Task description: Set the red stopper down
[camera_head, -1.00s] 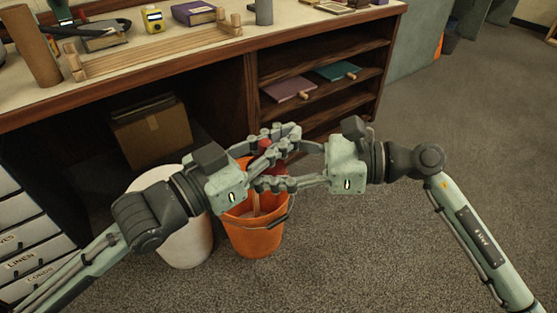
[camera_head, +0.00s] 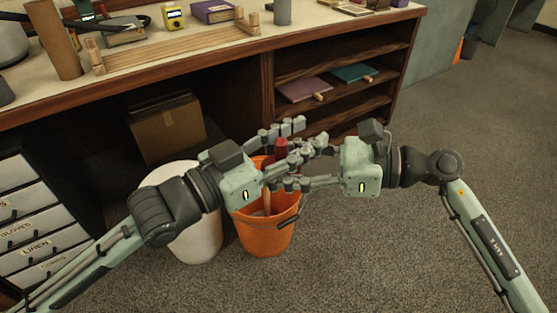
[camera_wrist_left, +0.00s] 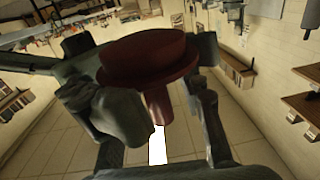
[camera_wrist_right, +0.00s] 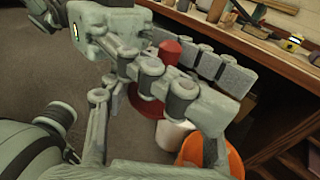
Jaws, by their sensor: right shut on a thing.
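The red stopper (camera_head: 281,150) is held between my two crossing hands, above the orange bucket's mouth. Its wide flange (camera_wrist_left: 145,60) and narrower stem show in the left wrist view. My right gripper (camera_head: 278,172) is shut on it; in the right wrist view the flange (camera_wrist_right: 150,105) lies between that gripper's fingers. My left gripper (camera_head: 312,135) is open, its fingers spread on either side of the stopper's upper red part (camera_wrist_right: 170,50). The fingers overlap and hide much of the stopper; whether the left fingers touch it I cannot tell.
The orange bucket (camera_head: 265,240) stands on the carpet beside a white bin (camera_head: 192,235). The bench top (camera_head: 200,62) behind holds a cardboard tube (camera_head: 52,40) and a wooden rack (camera_head: 170,55). Shelves (camera_head: 345,105) are under it. The carpet to the right is clear.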

